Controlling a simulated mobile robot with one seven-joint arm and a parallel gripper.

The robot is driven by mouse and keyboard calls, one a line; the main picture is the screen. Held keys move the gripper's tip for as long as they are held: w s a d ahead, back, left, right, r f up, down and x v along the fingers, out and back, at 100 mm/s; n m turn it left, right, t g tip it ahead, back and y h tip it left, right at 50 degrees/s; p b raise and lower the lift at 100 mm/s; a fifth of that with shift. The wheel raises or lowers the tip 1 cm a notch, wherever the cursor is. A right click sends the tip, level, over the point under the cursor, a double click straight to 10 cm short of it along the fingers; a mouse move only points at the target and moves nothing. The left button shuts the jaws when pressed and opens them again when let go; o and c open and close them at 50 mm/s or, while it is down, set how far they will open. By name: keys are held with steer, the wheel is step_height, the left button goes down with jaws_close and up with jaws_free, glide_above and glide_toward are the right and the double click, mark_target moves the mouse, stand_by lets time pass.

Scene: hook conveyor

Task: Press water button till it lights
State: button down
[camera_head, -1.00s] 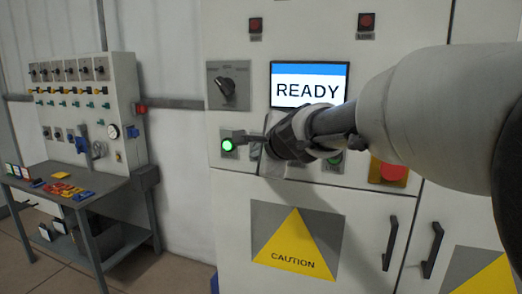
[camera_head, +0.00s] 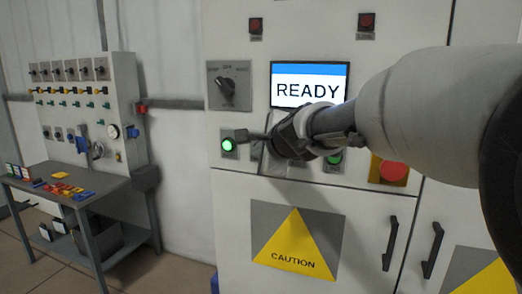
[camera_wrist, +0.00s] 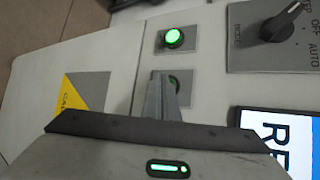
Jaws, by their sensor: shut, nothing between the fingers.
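The control panel has a green push button (camera_head: 227,145) that glows brightly at its left; it also glows in the wrist view (camera_wrist: 174,38). Beside it, a darker, unlit green button (camera_wrist: 174,82) is partly hidden by my fingers in the wrist view. Another green button (camera_head: 334,158) shows partly behind my arm in the head view. No button label is readable, so I cannot tell which is the water button. My gripper (camera_head: 245,136) is shut and empty, its fingertips just right of the lit button. Whether they touch the panel is unclear.
A screen (camera_head: 308,84) reads READY above my gripper. A rotary switch (camera_head: 229,86) sits above the lit button. A red emergency button (camera_head: 393,172) is to the right, below my arm. A workbench (camera_head: 75,200) stands at the far left.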

steer(key=shift+w+d, duration=0.15)
steer(key=shift+w, duration=0.25)
stand_by(0.6)
steer(key=shift+s+a, duration=0.25)
steer(key=shift+s, duration=0.5)
steer(key=shift+s, duration=0.1)
steer(key=s, duration=0.1)
steer(key=s+a, duration=0.1)
steer(key=s, duration=0.2)
steer(key=shift+s+a, duration=0.3)
steer(key=shift+a, duration=0.1)
stand_by(0.3)
